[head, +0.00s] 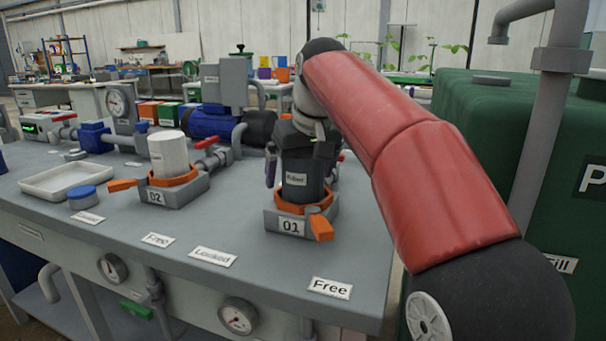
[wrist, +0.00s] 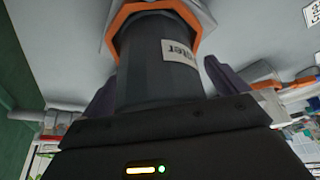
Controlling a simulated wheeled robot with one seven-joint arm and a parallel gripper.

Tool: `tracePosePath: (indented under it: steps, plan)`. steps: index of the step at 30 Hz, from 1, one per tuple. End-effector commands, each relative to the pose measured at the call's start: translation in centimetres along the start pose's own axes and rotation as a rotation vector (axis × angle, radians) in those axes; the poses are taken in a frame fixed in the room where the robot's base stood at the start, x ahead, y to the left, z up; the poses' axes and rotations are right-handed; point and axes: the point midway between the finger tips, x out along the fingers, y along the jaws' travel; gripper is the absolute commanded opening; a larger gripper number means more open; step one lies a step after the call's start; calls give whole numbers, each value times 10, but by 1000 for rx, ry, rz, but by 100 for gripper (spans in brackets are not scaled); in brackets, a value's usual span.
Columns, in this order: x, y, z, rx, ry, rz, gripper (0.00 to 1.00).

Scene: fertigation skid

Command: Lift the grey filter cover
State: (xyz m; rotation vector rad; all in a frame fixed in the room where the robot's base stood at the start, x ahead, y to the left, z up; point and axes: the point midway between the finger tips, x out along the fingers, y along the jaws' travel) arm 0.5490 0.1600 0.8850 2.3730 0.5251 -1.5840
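The dark grey filter cover (head: 296,188), with a white label, stands upright in an orange collar (head: 290,209) on the base marked 01. An orange lever (head: 321,228) on the collar points to the front right, roughly towards the Free label (head: 330,288). The cover also fills the middle of the wrist view (wrist: 150,65), inside its orange collar (wrist: 126,14). My gripper (head: 298,165) is above and around the cover. Its purple fingers (wrist: 162,80) stand on either side of the cover, and a gap shows beside the right finger. The far finger is mostly hidden in the head view.
A white cover (head: 170,155) stands in an orange collar on base 02, left of mine. A white tray (head: 42,189) and a blue cap (head: 82,197) lie farther left. Pipes and a blue motor (head: 205,121) stand behind. A green tank (head: 480,110) is at the right.

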Motion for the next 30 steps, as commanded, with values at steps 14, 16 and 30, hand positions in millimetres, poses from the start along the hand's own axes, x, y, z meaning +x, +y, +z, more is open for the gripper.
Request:
tracePosePath:
  steps: [14,16,30]
  plan:
    - [-1,0,0,0,1,0,47]
    - [-1,0,0,0,1,0,47]
    - [-46,0,-20,0,2,0,47]
